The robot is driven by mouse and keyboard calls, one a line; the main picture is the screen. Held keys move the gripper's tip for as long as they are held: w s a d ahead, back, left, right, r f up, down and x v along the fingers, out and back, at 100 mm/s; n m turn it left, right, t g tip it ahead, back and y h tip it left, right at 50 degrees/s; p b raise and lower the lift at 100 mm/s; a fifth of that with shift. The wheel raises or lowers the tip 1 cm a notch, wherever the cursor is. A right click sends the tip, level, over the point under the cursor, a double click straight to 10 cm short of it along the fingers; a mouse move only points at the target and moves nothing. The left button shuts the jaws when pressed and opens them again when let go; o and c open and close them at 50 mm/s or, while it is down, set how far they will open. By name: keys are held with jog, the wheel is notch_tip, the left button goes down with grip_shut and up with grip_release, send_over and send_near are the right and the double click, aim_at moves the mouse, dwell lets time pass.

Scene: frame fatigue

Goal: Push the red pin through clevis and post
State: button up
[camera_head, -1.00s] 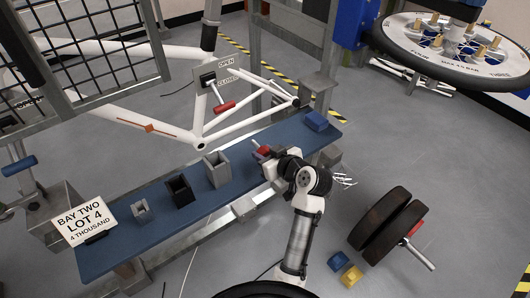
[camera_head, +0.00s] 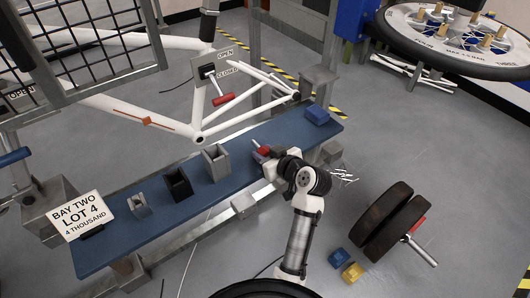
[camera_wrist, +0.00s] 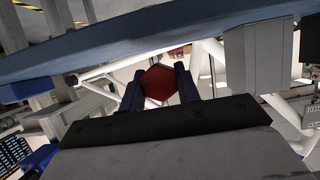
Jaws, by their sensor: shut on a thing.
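A red piece (camera_head: 262,150), which looks like the red pin, is in my gripper (camera_head: 260,154) above the right half of the blue bench. In the wrist view, its red six-sided end (camera_wrist: 160,82) sits between the two dark fingers, which are shut on it. I cannot clearly pick out a clevis. A grey block on a post (camera_head: 318,78) stands behind the bench's right end, near the rear tip of the white frame (camera_head: 198,138); I cannot tell if it is the task's post.
The blue bench (camera_head: 235,195) carries a grey open box (camera_head: 216,163), a black one (camera_head: 177,184), a small grey one (camera_head: 138,205), a lot sign (camera_head: 82,218) and a blue block (camera_head: 317,115).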

jog(key=shift+f+b, duration=0.75)
jog(key=shift+f, duration=0.3)
jog(key=o, duration=0.7)
jog(key=shift+f, duration=0.1)
jog(key=shift+s, duration=0.1)
jog(key=shift+s+d+f, duration=0.15)
jog(key=shift+s+d, duration=0.3)
jog(key=shift+s, duration=0.05)
jog(key=c, duration=0.9)
